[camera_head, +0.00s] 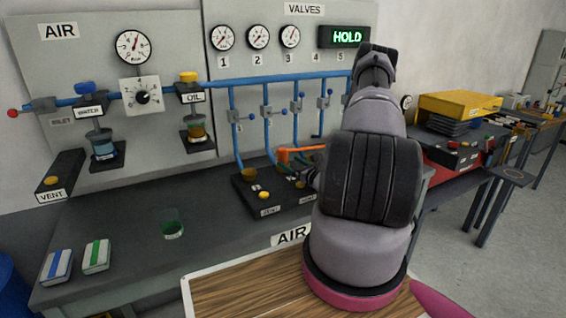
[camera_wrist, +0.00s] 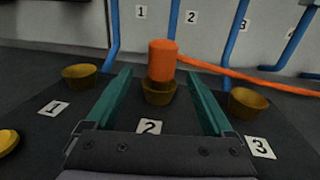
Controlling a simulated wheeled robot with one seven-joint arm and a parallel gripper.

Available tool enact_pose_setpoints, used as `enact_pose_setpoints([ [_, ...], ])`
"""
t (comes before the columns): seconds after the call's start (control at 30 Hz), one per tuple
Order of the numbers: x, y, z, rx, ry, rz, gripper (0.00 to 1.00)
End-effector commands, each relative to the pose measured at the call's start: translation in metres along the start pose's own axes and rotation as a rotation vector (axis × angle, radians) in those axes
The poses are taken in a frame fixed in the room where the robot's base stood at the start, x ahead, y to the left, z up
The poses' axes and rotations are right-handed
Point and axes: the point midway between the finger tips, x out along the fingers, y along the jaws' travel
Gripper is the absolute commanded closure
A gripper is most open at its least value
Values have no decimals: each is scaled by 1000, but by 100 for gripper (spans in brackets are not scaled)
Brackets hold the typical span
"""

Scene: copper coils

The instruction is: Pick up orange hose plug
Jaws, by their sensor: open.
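The orange hose plug (camera_wrist: 162,58) stands upright at the brass cup marked 2 (camera_wrist: 159,95) in the wrist view; its lower end overlaps the cup's mouth, and I cannot tell how deep it sits. An orange hose (camera_wrist: 245,79) runs from it to the right. My gripper (camera_wrist: 160,76) is open, its two green fingers on either side of the plug and cup in the picture, with a gap on both sides. In the head view the orange plug (camera_head: 283,155) shows left of my arm, which hides much of the gripper.
Brass cups marked 1 (camera_wrist: 80,76) and 3 (camera_wrist: 247,102) stand left and right of cup 2. Blue pipes (camera_head: 233,125) come down the wall behind. A green glass (camera_head: 173,226) stands on the dark bench (camera_head: 130,220), which has free room at left.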

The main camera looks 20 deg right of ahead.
Motion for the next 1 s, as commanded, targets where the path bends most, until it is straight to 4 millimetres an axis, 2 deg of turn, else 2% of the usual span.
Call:
enact_pose_setpoints([
  [0.17,14,0,1,-1,-2,2,13],
  [0.43,52,-3,2,-2,-2,3,13],
  [0.57,59,-3,2,1,0,1,13],
  [0.77,59,-3,2,1,0,1,13],
  [0.9,59,-3,2,1,0,1,67],
  [1.0,59,-3,2,1,0,1,100],
])
